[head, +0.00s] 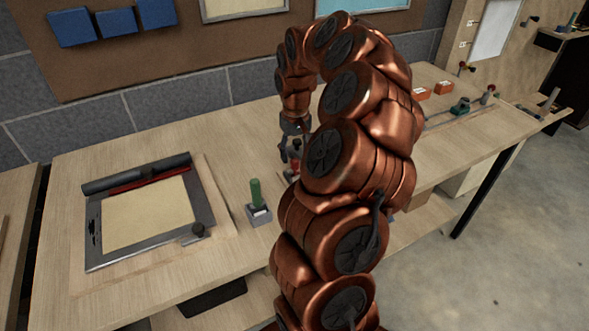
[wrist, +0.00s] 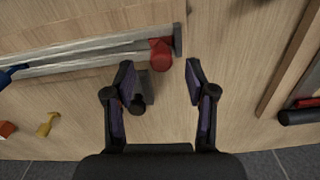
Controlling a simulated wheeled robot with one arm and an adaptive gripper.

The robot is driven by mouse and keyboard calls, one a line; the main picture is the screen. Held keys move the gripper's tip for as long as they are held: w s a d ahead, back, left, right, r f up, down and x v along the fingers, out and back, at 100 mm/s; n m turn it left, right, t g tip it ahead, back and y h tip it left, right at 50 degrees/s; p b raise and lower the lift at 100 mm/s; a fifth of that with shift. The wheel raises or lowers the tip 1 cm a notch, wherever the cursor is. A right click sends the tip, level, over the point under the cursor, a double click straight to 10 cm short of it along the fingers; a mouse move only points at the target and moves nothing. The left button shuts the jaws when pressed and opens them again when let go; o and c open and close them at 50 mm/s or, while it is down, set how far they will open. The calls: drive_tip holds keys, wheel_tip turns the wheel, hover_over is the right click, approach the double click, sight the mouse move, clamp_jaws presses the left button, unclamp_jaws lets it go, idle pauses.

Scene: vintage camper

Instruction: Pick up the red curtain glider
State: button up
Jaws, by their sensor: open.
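The red curtain glider (wrist: 160,54) shows in the wrist view as a small red piece with a rounded end. It sits at the end of a pale metal rail (wrist: 90,55), beside a dark end piece (wrist: 178,39). My gripper (wrist: 160,77) is open and empty, pointing down at the table. The red piece lies just beyond the fingertips, roughly between them in the picture; I cannot tell the height gap. In the head view my gripper (head: 292,150) is partly hidden by my arm, with a bit of red showing just below it.
A dark grey block with a black knob (wrist: 137,106) stands behind the left finger. A green-handled block (head: 257,203) and a paper trimmer (head: 150,210) are on the workbench (head: 75,165). Orange boxes (head: 443,88) stand at the far right. Bare wood lies right of the fingers.

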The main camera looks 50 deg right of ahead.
sight(295, 160)
drive_tip(key=shift+a+f+p, duration=0.1)
drive_tip(key=shift+f+p, duration=0.7)
drive_tip(key=shift+f, duration=1.45)
clamp_jaws()
